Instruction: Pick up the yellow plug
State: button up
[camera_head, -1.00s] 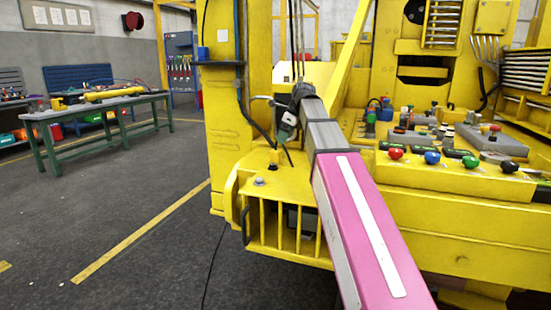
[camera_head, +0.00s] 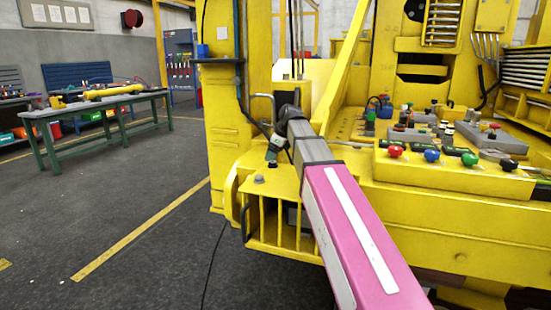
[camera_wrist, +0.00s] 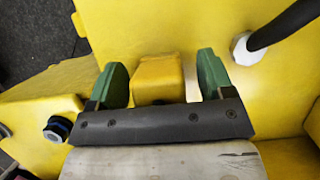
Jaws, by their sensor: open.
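The yellow plug (camera_wrist: 157,80) shows in the wrist view as a blocky yellow piece. My gripper (camera_wrist: 161,72) is open, with one green finger on each side of the plug. A gap shows on the right side; the left finger is close to the plug, and I cannot tell if it touches. In the head view my gripper (camera_head: 272,154) points down over the front left corner of the yellow machine (camera_head: 462,225), and it hides the plug there.
A black cable with a white collar (camera_wrist: 244,48) rises at the upper right of the wrist view. A dark bolt (camera_wrist: 57,129) sits at the left. A control box with coloured knobs (camera_head: 455,178) stands right of my arm. A green workbench (camera_head: 95,112) is far left.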

jog(key=c, duration=1.1)
jog(key=shift+r, duration=0.15)
